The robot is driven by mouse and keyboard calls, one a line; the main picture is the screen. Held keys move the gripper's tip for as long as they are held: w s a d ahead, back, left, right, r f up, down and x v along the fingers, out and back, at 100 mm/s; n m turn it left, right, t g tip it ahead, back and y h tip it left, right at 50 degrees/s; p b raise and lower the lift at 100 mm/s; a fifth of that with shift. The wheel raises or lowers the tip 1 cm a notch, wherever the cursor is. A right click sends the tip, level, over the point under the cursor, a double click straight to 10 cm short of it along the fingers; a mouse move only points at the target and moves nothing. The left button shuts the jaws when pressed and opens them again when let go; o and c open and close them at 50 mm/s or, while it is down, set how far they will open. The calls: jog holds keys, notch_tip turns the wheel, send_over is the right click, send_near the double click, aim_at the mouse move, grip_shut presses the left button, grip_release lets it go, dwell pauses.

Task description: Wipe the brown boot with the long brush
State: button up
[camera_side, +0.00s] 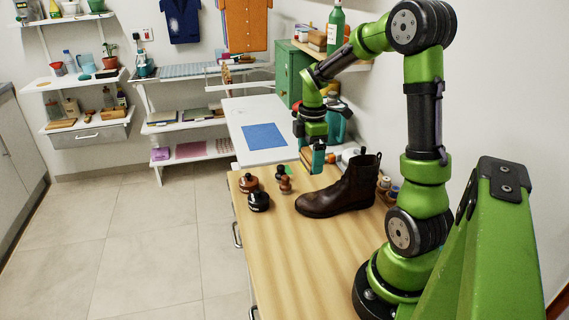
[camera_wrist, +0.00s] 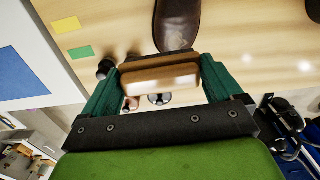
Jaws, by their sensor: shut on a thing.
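The brown boot (camera_side: 343,193) stands upright on the wooden worktop, its toe towards the left. In the wrist view its toe (camera_wrist: 177,25) shows at the top, just beyond the brush. My gripper (camera_side: 312,162) is above the worktop, behind and above the boot's toe. In the wrist view its two teal fingers are shut on the ends of the long brush (camera_wrist: 160,76), a wooden block with a pale brown face. The brush appears apart from the boot, but the exact gap cannot be told. Its bristles are mostly hidden.
Several small dark and wooden round-topped items (camera_side: 258,201) stand left of the boot. Small bottles (camera_side: 384,185) stand to its right, close to my arm. A white table with a blue mat (camera_side: 265,137) lies behind. The worktop's front area is clear.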

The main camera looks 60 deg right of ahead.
jog(key=shift+f, duration=4)
jog(key=shift+s+a, duration=0.9)
jog(key=shift+a, duration=0.15)
jog(key=shift+s+a, duration=0.85)
jog(key=shift+a, duration=0.2)
jog(key=shift+w+d, duration=0.9)
jog(key=shift+d, duration=0.2)
jog(key=shift+w+d, duration=0.85)
jog(key=shift+d, duration=0.2)
jog(key=shift+r, duration=4.2)
